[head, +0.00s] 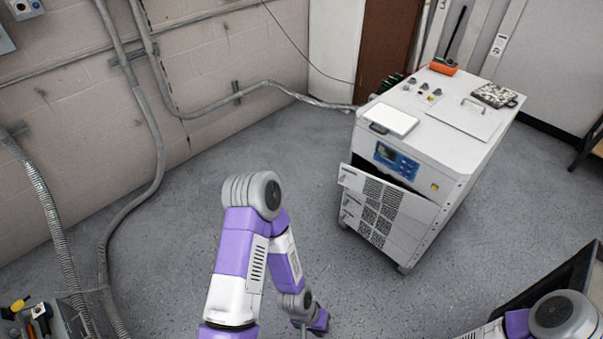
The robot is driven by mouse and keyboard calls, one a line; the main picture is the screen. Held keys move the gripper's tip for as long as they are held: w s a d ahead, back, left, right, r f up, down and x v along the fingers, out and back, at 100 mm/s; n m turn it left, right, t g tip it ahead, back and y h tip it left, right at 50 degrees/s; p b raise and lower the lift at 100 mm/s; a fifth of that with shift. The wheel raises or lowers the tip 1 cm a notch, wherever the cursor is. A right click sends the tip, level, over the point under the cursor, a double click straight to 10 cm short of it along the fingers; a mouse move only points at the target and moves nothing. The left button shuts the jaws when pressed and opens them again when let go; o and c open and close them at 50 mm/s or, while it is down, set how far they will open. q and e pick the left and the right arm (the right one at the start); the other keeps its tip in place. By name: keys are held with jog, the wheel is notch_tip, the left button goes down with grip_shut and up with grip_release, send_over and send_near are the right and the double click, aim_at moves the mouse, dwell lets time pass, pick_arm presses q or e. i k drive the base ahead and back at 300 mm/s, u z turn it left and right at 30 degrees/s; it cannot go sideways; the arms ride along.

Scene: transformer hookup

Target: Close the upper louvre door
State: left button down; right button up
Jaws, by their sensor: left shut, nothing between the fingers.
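The upper louvre door (408,206) is a white panel with dark slots on the front of the white cabinet (455,155). It stands ajar, and a dark gap shows behind its top edge, widest toward the left. A lower louvred panel (366,229) sits beneath it. My left gripper (319,324) is at the bottom edge of the head view, shut and empty, well below and left of the door and apart from it. Its fingertips are hard to make out. My right arm shows only at the bottom right corner; its gripper is out of view.
A blue control panel (396,160) is above the door. Small items and an orange tool (443,67) lie on the cabinet top. Conduits (140,85) run along the left wall. A tool tray (70,318) is at the bottom left. The grey floor left of the cabinet is clear.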

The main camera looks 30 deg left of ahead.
aim_at(417, 207)
jog(key=u, duration=0.6)
jog(key=i, duration=0.95)
jog(key=z, duration=1.05)
